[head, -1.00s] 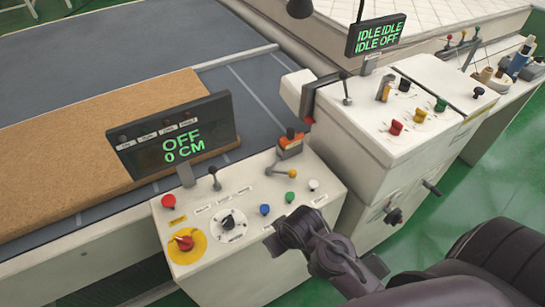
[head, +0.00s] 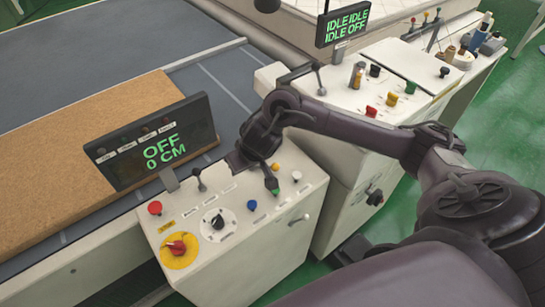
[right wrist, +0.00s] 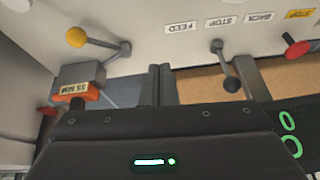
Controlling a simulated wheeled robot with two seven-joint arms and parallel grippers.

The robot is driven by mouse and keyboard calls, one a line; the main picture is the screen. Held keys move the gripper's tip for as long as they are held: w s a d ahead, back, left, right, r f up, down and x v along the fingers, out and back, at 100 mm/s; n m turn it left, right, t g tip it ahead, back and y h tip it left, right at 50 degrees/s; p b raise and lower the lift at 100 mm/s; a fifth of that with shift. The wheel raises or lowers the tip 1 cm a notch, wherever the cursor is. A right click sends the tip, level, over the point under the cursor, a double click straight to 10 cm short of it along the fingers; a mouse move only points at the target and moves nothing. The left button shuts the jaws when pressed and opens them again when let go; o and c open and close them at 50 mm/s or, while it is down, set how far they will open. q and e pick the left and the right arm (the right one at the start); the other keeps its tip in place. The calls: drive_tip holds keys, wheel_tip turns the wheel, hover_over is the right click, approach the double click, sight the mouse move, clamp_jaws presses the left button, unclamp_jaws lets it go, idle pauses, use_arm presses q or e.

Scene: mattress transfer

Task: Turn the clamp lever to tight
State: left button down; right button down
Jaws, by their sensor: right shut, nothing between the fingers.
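A short metal lever with a yellow ball (right wrist: 75,37), which looks like the clamp lever, sits beside a dark block with an orange "15 MM" piece (right wrist: 77,91). Its ball points left in the right wrist view. In the head view only the yellow ball (head: 275,167) shows; my right arm hides the orange piece. My right gripper (right wrist: 157,85) is shut and empty, its fingers side by side, to the right of the orange piece and below the lever's pivot, apart from the lever. In the head view the gripper (head: 238,160) is over the console's back edge. My left gripper is not in view.
A lever with a black ball (right wrist: 232,84) stands by the feed, stop and back labels. The console (head: 215,265) carries several buttons and a red switch (head: 177,247). A display (head: 150,140) reads OFF, 0 CM. A taller control cabinet (head: 335,175) stands to the right.

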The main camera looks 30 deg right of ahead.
drive_tip(key=d+r+m+g+h, duration=0.1)
drive_tip(key=d+r+m, duration=0.1)
drive_tip(key=d, duration=0.8)
drive_tip(key=shift+s+r+m+g+h, duration=0.3)
drive_tip(key=shift+m+h, duration=0.1)
drive_tip(key=shift+m, duration=0.5)
drive_tip(key=shift+w+f+b, duration=0.15)
drive_tip(key=shift+f+b, duration=0.2)
drive_tip(key=shift+f, duration=0.2)
drive_tip(key=b+x, duration=0.3)
drive_tip(key=x, duration=0.1)
drive_tip(key=shift+f, duration=0.35)
drive_tip(key=x, duration=0.3)
drive_tip(key=shift+w+p, duration=0.25)
drive_tip(key=shift+p, duration=0.15)
drive_tip(key=shift+w+d+f, duration=0.1)
drive_tip(key=shift+w+f, duration=0.05)
drive_tip(key=shift+f, duration=0.35)
